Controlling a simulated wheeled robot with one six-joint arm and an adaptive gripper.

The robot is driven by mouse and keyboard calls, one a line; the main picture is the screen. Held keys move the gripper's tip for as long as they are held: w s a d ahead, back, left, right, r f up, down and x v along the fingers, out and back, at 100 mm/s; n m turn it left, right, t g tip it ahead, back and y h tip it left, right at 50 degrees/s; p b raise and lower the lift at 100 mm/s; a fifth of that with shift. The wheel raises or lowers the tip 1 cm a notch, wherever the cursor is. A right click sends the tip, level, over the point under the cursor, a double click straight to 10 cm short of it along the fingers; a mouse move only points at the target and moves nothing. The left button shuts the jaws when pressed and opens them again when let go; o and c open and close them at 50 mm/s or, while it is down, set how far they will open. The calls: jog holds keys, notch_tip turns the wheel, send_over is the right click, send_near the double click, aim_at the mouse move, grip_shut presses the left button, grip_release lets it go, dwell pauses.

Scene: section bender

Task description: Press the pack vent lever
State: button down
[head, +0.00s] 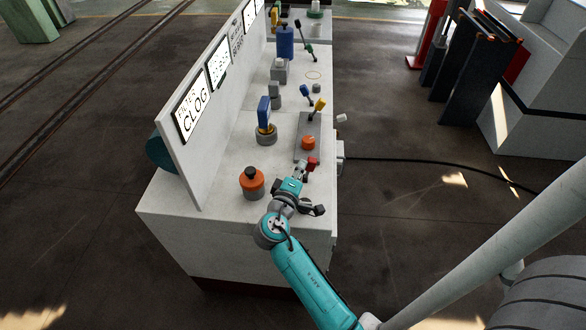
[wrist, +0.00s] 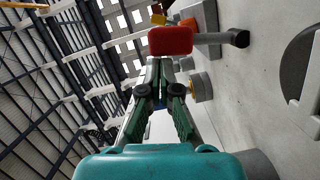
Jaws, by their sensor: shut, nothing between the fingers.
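A lever with a red block end (head: 313,163) stands at the right edge of the white bench, just past my gripper (head: 300,173). No readable label tells whether it is the pack vent lever. In the wrist view the red block (wrist: 170,40) sits on a grey bar with a dark round end, just beyond my fingertips (wrist: 160,62). My gripper is shut and empty. I cannot tell whether the fingertips touch the red block.
An orange knob (head: 252,184) stands left of my gripper. A blue upright handle (head: 264,112), an orange button (head: 308,143) and blue and yellow levers (head: 319,104) stand farther along the bench (head: 235,155). A sign panel (head: 192,103) lines its left side. A black cable (head: 410,160) crosses the floor at right.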

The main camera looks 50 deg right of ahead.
jog(key=shift+s+d+m+y, duration=0.2)
jog(key=shift+s+d+m, duration=0.3)
jog(key=shift+m, duration=0.25)
jog(key=shift+s+d+m+y, duration=0.2)
jog(key=shift+s+d+m, duration=0.15)
jog(key=shift+s+m, duration=0.35)
jog(key=shift+f, duration=0.1)
jog(key=v, duration=1.2)
